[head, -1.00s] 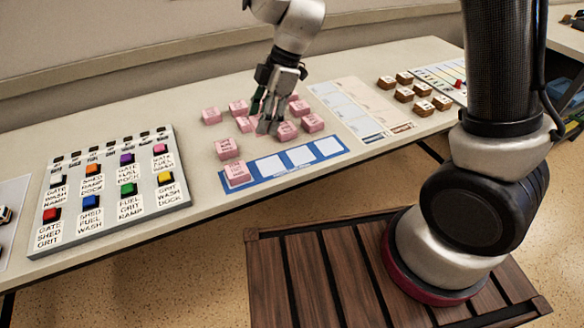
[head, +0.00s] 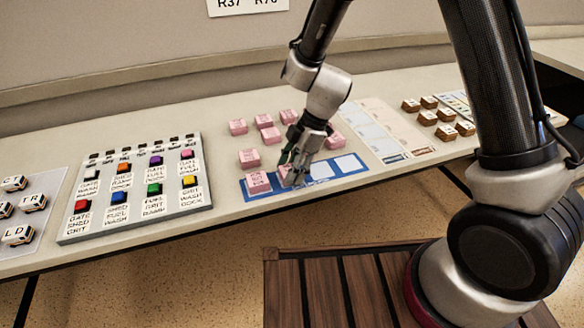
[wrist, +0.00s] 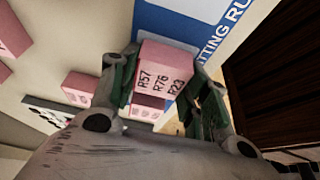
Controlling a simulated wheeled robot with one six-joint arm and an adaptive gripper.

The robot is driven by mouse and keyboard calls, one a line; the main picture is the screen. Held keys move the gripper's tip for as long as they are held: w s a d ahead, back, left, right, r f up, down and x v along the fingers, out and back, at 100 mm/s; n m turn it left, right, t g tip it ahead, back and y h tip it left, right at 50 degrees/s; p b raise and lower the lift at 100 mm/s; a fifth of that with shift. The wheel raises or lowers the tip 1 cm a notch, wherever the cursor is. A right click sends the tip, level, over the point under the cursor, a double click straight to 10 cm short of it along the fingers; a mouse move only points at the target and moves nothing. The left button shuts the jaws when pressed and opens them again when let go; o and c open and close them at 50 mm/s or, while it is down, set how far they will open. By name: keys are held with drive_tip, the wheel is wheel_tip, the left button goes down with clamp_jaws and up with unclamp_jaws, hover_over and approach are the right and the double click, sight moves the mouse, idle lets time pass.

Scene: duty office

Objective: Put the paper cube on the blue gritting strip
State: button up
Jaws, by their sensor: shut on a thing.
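My gripper (head: 291,182) is shut on a pink paper cube, held over the second space from the left of the blue gritting strip (head: 335,167). In the wrist view the held cube (wrist: 166,72) sits between the fingers and bears R57, R76 and R23. The blue strip (wrist: 180,32) with white lettering lies just beyond it. I cannot tell whether the cube touches the strip. Another pink cube (head: 258,183) stands on the strip's left end. The two right-hand white spaces are bare.
Several loose pink cubes (head: 267,134) stand behind the strip, one close behind its left end (head: 249,158). A panel of coloured buttons (head: 136,187) lies left. A pale sheet (head: 372,123) and several brown cubes (head: 428,117) are right. The table's front edge is close to the strip.

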drive_tip(key=shift+f, duration=0.1)
drive_tip(key=o, duration=1)
drive_tip(key=v, duration=1.2)
drive_tip(key=s+d+r+m+t+h, duration=0.1)
drive_tip(key=s+d+r+m+t, duration=0.3)
drive_tip(key=d+r+m, duration=0.75)
drive_tip(key=s+d+r+m+t+h, duration=0.1)
drive_tip(key=s+d+r+m+h, duration=0.2)
drive_tip(key=s+d+r+m, duration=0.3)
drive_tip(key=s+d+m, duration=0.3)
drive_tip(key=s+d, duration=0.4)
drive_tip(key=d, duration=0.4)
drive_tip(key=shift+s+m, duration=0.35)
